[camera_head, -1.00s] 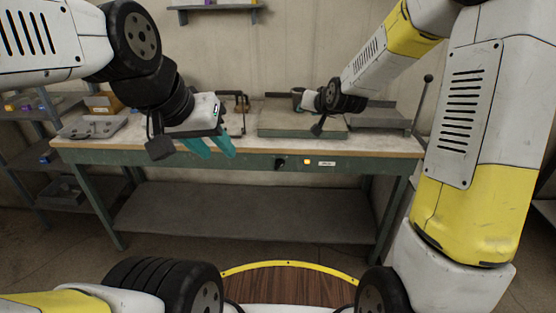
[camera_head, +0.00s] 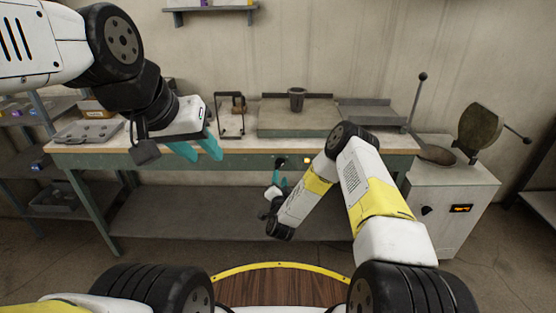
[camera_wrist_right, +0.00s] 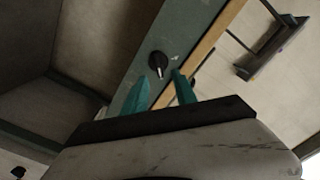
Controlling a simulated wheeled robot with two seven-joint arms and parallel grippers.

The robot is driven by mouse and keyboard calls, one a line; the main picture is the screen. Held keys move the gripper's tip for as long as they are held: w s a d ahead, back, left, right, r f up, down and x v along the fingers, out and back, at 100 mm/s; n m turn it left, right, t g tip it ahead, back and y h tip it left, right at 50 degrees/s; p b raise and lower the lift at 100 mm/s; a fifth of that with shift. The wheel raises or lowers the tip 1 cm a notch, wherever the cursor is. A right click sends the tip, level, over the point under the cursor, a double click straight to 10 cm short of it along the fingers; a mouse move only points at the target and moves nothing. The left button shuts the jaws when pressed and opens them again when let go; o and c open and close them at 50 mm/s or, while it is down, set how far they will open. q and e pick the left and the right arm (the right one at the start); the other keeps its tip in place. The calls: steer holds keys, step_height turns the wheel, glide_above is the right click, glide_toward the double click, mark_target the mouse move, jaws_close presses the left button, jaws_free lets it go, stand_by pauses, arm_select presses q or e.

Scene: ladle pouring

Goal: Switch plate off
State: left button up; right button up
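A black knob (camera_head: 281,162) sits on the green front panel of the bench, with a lit orange lamp (camera_head: 307,160) to its right. The knob also shows in the right wrist view (camera_wrist_right: 158,64). A flat grey-green plate (camera_head: 290,122) lies on the bench top, with a dark cup (camera_head: 297,99) standing at its back. My right gripper (camera_head: 280,178) is just in front of the knob; its teal fingers are apart, pointing at it, with nothing visible between them. Contact cannot be told. My left gripper (camera_head: 197,149) is open and empty over the bench's front left.
A grey cabinet (camera_head: 450,195) with a lit display and a raised round lid (camera_head: 480,127) stands right of the bench. A black wire frame (camera_head: 230,118) stands left of the plate. A grey tray (camera_head: 90,131) lies at far left. A lower shelf (camera_head: 180,212) is bare.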

mark_target(280, 166)
steer(key=shift+w+f, duration=0.15)
steer(key=shift+w, duration=3.6)
jaws_close()
